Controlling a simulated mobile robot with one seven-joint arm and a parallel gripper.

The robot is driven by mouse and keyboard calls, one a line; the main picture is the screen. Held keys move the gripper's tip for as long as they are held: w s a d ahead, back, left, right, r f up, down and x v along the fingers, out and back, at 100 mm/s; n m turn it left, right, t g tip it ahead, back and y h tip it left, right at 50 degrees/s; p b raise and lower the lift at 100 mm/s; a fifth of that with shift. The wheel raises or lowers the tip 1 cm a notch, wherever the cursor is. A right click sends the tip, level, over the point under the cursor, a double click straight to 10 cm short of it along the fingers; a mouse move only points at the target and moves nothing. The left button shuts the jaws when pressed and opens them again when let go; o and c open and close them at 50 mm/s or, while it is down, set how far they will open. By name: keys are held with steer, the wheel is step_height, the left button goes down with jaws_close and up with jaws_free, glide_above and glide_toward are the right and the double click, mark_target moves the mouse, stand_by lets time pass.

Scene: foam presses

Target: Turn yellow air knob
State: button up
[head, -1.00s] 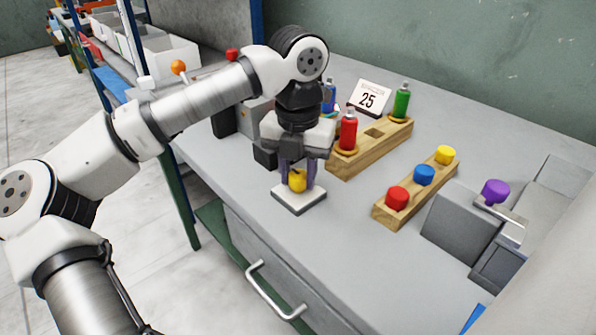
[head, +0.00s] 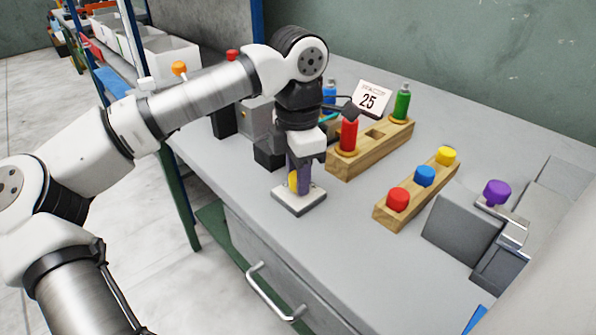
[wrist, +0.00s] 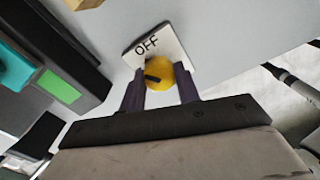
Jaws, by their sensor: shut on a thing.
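The yellow air knob (head: 293,181) stands on a white square base (head: 300,199) near the front edge of the workbench. My gripper (head: 299,188) reaches straight down and is shut on the knob, with its purple fingers on either side. One finger hides much of the knob in the head view. In the wrist view the knob (wrist: 160,74) lies between the two fingertips, with a dark mark on its face. The base (wrist: 146,45) there bears the word "OFF".
A wooden rack (head: 372,152) with a red and a green bottle stands behind my gripper. A wooden strip (head: 417,203) with red, blue and yellow knobs is to the right. A grey box with a purple knob (head: 497,192) stands further right. Dark grey blocks stand left of my gripper.

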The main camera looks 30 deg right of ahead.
steer(key=m, duration=0.3)
steer(key=shift+m, duration=2.1)
steer(key=o, duration=1)
step_height(320, 180, up, 14)
steer(key=shift+f+p, duration=0.1)
steer(key=shift+p, duration=0.45)
